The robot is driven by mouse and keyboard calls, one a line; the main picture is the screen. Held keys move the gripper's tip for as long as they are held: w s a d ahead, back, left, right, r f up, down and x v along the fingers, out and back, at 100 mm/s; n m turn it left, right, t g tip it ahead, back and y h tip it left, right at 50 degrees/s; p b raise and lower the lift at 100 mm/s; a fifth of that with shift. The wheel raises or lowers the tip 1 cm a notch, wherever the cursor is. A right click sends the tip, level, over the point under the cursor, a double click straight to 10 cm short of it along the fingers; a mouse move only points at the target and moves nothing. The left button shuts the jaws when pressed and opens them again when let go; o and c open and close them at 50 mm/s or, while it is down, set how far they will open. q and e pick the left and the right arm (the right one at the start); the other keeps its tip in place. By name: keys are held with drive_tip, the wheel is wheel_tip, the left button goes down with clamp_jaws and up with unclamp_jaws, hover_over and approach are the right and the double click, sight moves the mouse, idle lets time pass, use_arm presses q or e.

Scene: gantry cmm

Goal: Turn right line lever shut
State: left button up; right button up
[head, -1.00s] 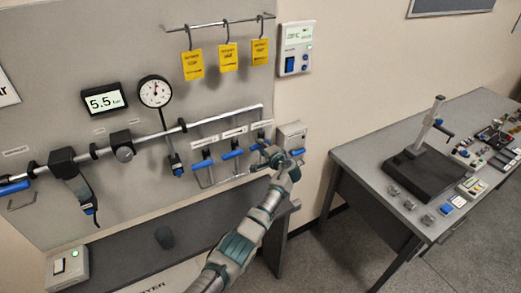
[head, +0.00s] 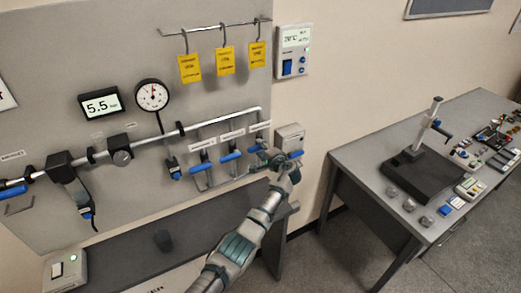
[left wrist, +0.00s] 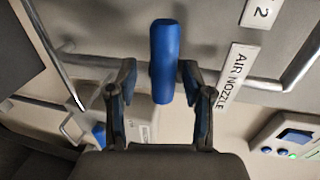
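The right line lever is a blue handle (left wrist: 164,60) that stands between my left gripper's fingers in the left wrist view, with a gap visible on both sides. Its label reads AIR NOZZLE (left wrist: 236,75). In the head view my left gripper (head: 270,158) is at the right end of the row of levers and largely covers this lever. The gripper is open around the handle. The middle line lever (head: 230,157) and left line lever (head: 201,167) show blue handles to its left. My right gripper is not in view.
A grey box (head: 289,137) sits on the wall just right of the gripper. Yellow tags (head: 225,60) hang above. A gauge (head: 152,95) and a 5.5 display (head: 101,104) are to the left. A dark shelf (head: 200,215) lies below; a workbench (head: 360,155) stands right.

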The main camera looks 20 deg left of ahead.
use_arm(q)
drive_tip(key=v, duration=1.2)
